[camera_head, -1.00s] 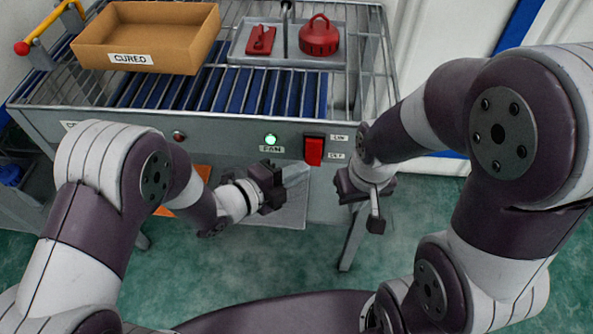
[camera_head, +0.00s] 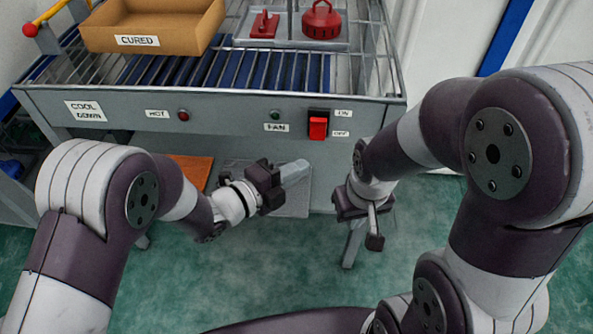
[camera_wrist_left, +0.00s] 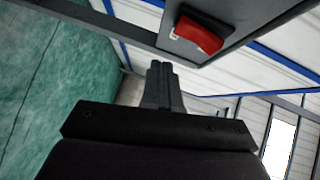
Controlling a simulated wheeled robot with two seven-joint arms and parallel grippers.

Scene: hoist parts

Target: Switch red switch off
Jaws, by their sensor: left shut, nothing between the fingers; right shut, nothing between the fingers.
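The red rocker switch (camera_head: 318,127) is on the grey front panel of the conveyor table, between ON and OFF labels at its right. Its lower part shows bright red and its upper part dark. In the left wrist view the red switch (camera_wrist_left: 199,35) is above and right of the fingertips. The green FAN lamp (camera_head: 275,115) left of it is dark. My left gripper (camera_head: 293,171) is shut and empty, below and left of the switch, apart from it. Its shut fingers show in the left wrist view (camera_wrist_left: 161,82). My right gripper (camera_head: 375,241) is shut and empty, below and right of the switch.
A cardboard box (camera_head: 150,25) labelled CURED stands on the blue rollers (camera_head: 260,70). A tray behind holds a red block (camera_head: 264,25) and a red round part (camera_head: 321,20). A HOT lamp (camera_head: 183,114) is further left on the panel.

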